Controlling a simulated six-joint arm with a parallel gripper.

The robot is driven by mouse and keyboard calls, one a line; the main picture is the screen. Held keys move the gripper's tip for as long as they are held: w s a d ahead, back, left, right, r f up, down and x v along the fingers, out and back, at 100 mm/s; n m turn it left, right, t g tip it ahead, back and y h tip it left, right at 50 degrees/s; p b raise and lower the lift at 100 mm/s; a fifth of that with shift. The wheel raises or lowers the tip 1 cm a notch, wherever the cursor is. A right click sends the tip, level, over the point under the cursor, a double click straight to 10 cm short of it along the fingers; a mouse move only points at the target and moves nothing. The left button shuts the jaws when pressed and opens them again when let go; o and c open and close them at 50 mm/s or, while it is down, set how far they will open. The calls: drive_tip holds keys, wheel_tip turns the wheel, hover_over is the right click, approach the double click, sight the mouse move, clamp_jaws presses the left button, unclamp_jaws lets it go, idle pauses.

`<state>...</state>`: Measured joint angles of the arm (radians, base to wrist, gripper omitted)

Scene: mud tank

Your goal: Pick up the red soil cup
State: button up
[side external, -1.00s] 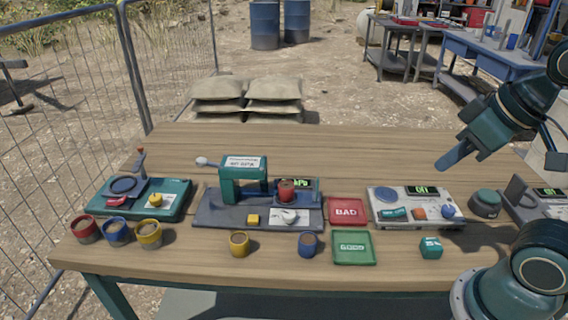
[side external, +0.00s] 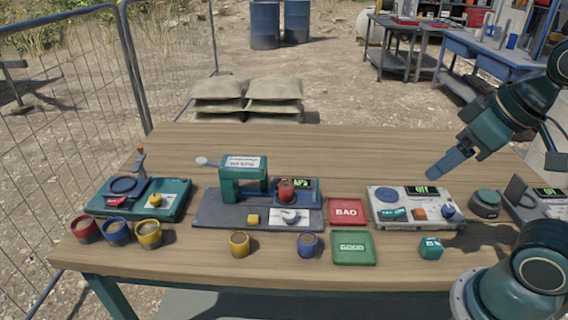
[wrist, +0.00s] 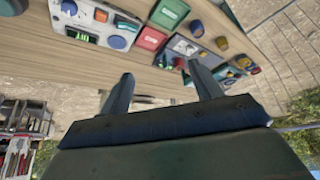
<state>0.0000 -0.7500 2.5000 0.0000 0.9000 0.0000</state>
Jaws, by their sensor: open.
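A red cup of brown soil (side external: 86,230) stands upright at the left end of a row at the table's front left, beside a blue cup (side external: 118,232) and a yellow cup (side external: 149,234). Another red cup (side external: 286,191) stands on the grey base of the green press at mid-table. My gripper (side external: 434,175) hangs above the right side of the table, well to the right of both red cups and touching nothing. In the wrist view its two fingers (wrist: 160,76) are apart with nothing held between them.
A red BAD tray (side external: 346,211) and a green tray (side external: 353,248) lie right of the press (side external: 242,180). A yellow cup (side external: 239,244) and a blue cup (side external: 307,245) stand in front. A white instrument panel (side external: 412,207) lies near my gripper. The table's back strip is clear.

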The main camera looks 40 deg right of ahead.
drive_tip(key=w+a+r+n+g, duration=0.1)
drive_tip(key=w+n, duration=0.2)
drive_tip(key=w, duration=0.6)
drive_tip(key=w+a+r+n+g, duration=0.1)
drive_tip(key=w+n+g, duration=0.15)
drive_tip(key=w, duration=0.55)
drive_tip(key=w+a+f+n+g, duration=0.1)
drive_tip(key=w+f+n, duration=0.2)
drive_tip(key=w+f, duration=0.2)
drive_tip(key=w+a+f+n+g, duration=0.1)
drive_tip(key=w+f+n, duration=0.3)
drive_tip(key=w, duration=0.7)
wheel_tip(320, 180, down, 2)
drive_tip(key=shift+w+a+f, duration=0.25)
drive_tip(key=shift+w+a, duration=0.05)
drive_tip(key=shift+f, duration=0.1)
hover_over(286, 186)
drive_tip(key=shift+f, duration=4.2)
